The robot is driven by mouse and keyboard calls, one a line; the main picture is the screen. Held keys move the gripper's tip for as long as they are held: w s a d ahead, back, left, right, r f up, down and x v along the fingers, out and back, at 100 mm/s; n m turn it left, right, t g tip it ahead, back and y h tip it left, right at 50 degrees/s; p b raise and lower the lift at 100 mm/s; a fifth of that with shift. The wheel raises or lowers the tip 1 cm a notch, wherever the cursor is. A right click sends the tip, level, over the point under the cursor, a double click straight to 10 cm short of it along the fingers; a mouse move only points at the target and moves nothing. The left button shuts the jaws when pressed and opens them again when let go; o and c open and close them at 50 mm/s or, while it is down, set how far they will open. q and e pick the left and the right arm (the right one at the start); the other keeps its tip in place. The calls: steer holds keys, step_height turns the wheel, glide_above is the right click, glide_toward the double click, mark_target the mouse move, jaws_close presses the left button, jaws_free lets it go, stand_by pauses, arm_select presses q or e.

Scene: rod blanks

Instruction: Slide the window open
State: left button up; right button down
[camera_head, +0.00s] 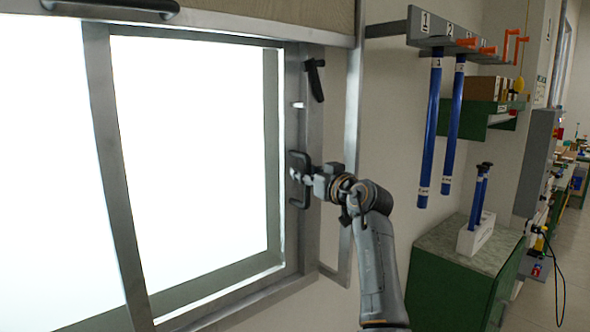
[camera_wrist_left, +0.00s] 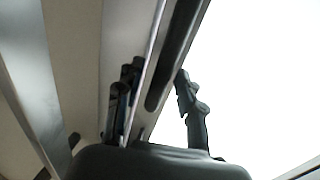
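The window (camera_head: 190,150) fills the left of the head view, with a grey metal frame and bright white glass. Its black D-shaped handle (camera_head: 302,196) is on the right upright of the frame. My left gripper (camera_head: 300,176) is at the middle of this handle, reaching it from the right. In the left wrist view the dark handle bar (camera_wrist_left: 176,60) runs between the two separated fingers of my left gripper (camera_wrist_left: 157,100). The right finger looks close to the bar; a gap shows on the left side. My right gripper is not in view.
A black lever (camera_head: 315,80) sits on the frame above the handle. To the right, a wall rack (camera_head: 440,38) holds blue hanging rods (camera_head: 430,130). Below it stands a green cabinet (camera_head: 450,280) with a white rod holder (camera_head: 476,236) on top.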

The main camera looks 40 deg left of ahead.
arm_select(q)
steer(key=shift+a, duration=0.25)
steer(key=shift+d+r, duration=0.15)
steer(key=shift+d, duration=0.2)
steer(key=shift+c, duration=0.6)
jaws_close()
